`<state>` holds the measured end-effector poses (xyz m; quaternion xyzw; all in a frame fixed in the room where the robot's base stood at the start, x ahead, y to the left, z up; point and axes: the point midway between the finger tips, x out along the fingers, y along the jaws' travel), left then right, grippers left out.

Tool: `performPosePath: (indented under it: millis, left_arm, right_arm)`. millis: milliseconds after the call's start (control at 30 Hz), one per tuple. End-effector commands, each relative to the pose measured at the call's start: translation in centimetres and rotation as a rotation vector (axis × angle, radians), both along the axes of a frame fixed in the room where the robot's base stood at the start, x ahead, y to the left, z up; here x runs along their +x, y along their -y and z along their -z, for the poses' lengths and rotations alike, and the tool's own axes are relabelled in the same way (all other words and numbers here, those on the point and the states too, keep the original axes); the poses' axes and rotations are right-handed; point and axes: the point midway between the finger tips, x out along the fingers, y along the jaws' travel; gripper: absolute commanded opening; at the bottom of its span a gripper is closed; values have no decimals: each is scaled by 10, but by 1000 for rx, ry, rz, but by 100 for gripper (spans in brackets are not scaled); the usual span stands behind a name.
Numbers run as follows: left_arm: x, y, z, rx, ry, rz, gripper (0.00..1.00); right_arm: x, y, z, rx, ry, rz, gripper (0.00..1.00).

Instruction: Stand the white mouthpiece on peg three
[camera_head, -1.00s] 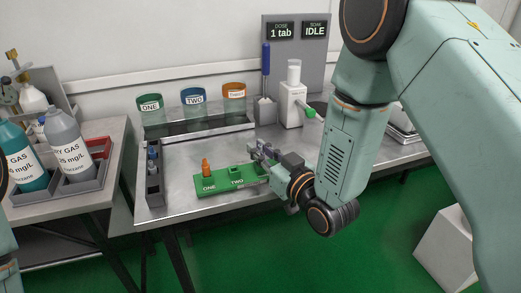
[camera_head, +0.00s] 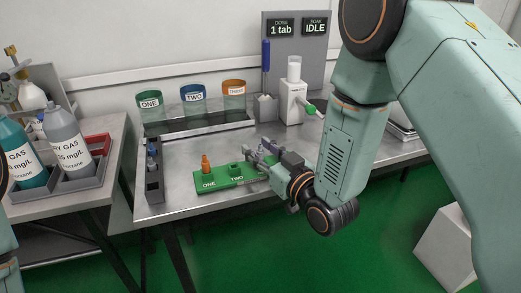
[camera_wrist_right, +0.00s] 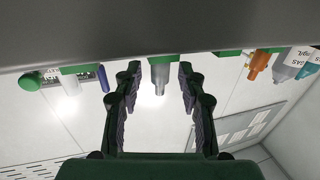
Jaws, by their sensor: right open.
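The green peg board (camera_head: 212,184) lies on the steel table, labelled ONE and TWO where it shows. An orange mouthpiece (camera_head: 206,164) stands upright on peg one; it also shows in the right wrist view (camera_wrist_right: 260,63). Peg two (camera_head: 235,168) is bare. In the right wrist view, which is upside down, a whitish-grey mouthpiece (camera_wrist_right: 160,74) stands on a green base at the peg three place, between my right fingers with gaps on both sides. My right gripper (camera_head: 266,153) is open around it and hides it in the head view. My left gripper is out of view.
Behind stand three jars labelled ONE (camera_head: 150,107), TWO (camera_head: 193,99) and a third in orange (camera_head: 234,94). A white dispenser (camera_head: 293,101) stands behind my right gripper. A grey rack (camera_head: 153,182) stands at the table's left edge.

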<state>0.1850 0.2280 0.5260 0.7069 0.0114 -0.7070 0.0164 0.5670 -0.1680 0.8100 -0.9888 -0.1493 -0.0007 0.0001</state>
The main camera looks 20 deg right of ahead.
Motion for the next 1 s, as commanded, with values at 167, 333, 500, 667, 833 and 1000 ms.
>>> performPosePath:
  millis: [167, 333, 500, 667, 833, 1000]
  left_arm:
    - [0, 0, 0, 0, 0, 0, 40]
    - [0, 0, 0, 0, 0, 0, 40]
    - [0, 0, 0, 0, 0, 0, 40]
    - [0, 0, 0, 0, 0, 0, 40]
    - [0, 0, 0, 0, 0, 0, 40]
    - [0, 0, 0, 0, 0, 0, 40]
  right_arm:
    - [0, 0, 0, 0, 0, 0, 41]
    - [-8, 3, 1, 0, -2, 1, 41]
    - [-36, 12, 1, 5, -5, 5, 41]
    - [-65, 22, 1, 5, -4, 5, 41]
    - [-89, 29, 0, 5, -3, 5, 41]
    - [-104, 33, 1, 3, -4, 3, 41]
